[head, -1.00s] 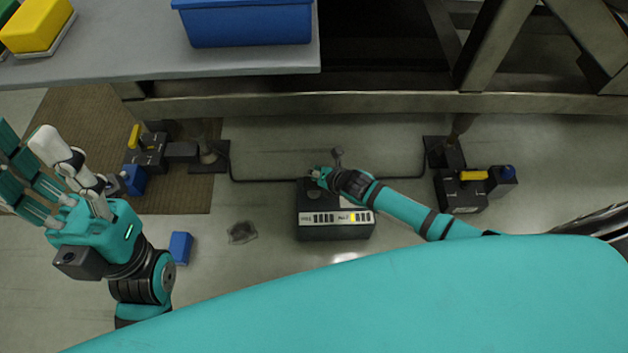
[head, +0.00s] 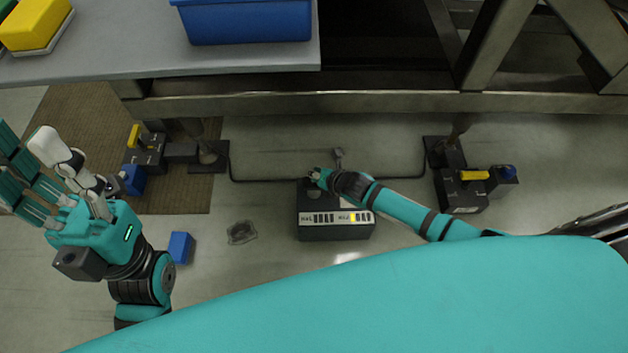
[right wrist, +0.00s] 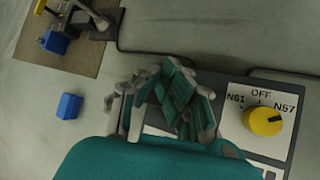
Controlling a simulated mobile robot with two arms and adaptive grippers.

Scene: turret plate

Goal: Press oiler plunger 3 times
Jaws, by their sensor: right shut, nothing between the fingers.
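A dark box (head: 335,232) with a labelled white front strip stands on the floor. A small grey knob (head: 338,153) shows just behind it; whether this is the oiler plunger I cannot tell. My right gripper (head: 316,178) is over the back of the box, in front of and left of the knob. In the right wrist view its fingers (right wrist: 170,105) are curled shut, with nothing held; they hide what lies under them. A yellow dial (right wrist: 263,120) marked OFF is on the box to their right. My left gripper (head: 45,180) is open and empty, fingers spread, at the left.
A metal frame beam (head: 380,103) and a grey table (head: 200,62) with a blue bin (head: 245,25) lie beyond. Dark pedestal units stand at left (head: 145,150) and right (head: 462,190). A blue block (head: 180,247) and a floor drain (head: 241,232) lie left of the box.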

